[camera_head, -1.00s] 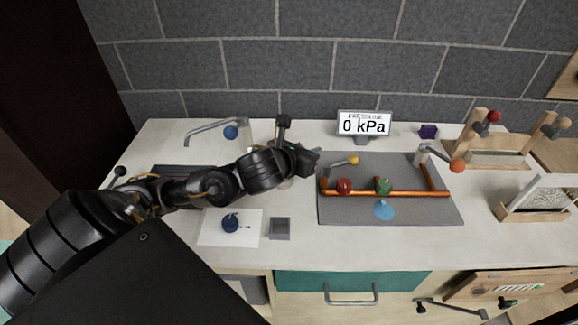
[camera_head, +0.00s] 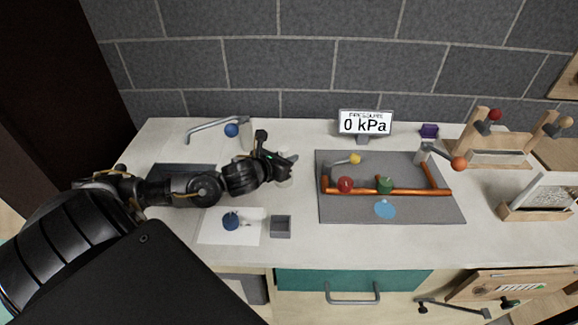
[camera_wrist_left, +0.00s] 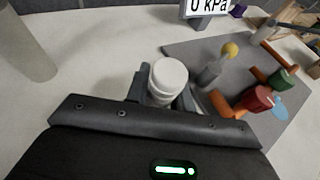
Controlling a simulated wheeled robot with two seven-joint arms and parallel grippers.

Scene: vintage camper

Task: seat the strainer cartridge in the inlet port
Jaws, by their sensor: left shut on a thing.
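My left gripper (camera_head: 287,168) is above the counter, left of the grey mat, and is shut on a white capped cylinder (camera_wrist_left: 168,76), which seems to be the strainer cartridge. In the left wrist view the cylinder stands up between the fingers. In the head view it is mostly hidden by the gripper. An orange pipe assembly (camera_head: 405,191) lies on the grey mat (camera_head: 440,212), with a red knob (camera_head: 345,184) and a green knob (camera_head: 385,185). A grey fitting (camera_wrist_left: 208,74) with a yellow knob (camera_wrist_left: 230,51) stands at its left end. I cannot tell which opening is the inlet port. My right gripper is not in view.
A display (camera_head: 365,123) reading 0 kPa stands behind the mat. A faucet (camera_head: 215,125) is at the back left. A white sheet (camera_head: 247,231) with a dark blue item and a small grey tray (camera_head: 281,227) lie in front. Wooden racks (camera_head: 500,150) stand at the right.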

